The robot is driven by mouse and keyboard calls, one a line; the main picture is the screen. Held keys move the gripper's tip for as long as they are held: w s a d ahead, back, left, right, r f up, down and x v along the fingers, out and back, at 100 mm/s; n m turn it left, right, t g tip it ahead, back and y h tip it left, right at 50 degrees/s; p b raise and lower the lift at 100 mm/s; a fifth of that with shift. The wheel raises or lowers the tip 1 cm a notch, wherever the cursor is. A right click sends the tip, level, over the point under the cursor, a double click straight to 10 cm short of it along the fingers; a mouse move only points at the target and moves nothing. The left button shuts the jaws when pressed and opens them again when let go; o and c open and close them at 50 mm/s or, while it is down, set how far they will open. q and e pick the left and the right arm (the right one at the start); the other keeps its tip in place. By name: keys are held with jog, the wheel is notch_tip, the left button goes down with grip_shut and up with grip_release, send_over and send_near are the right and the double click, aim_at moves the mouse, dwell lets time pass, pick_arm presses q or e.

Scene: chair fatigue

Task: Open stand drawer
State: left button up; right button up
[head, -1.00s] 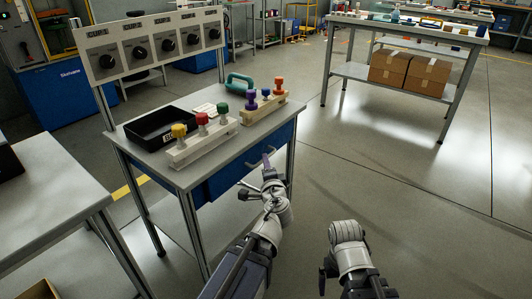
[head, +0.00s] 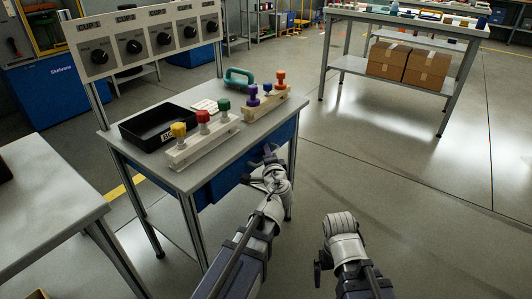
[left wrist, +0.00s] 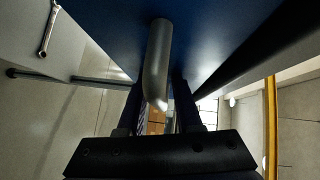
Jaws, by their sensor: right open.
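The stand (head: 215,165) is a grey-topped table with a blue drawer (head: 228,178) under its top. The drawer looks shut. My left gripper (head: 270,158) is at the drawer's front, near the stand's right front corner. In the left wrist view the blue drawer front (left wrist: 215,35) fills the top, and a grey bar handle (left wrist: 157,60) sticks out between the two dark fingers of my left gripper (left wrist: 159,95). Whether the fingers press on the handle is unclear. My right gripper (head: 320,270) hangs low over the floor, away from the stand, apparently empty.
On the stand are a black tray (head: 150,135), racks of coloured knobs (head: 203,140) and a teal handled item (head: 239,77). A dial panel (head: 150,38) rises behind. A grey table (head: 45,200) stands left. The floor to the right is clear.

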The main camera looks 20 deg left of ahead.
pick_arm(q)
grip_shut()
dwell(1.1)
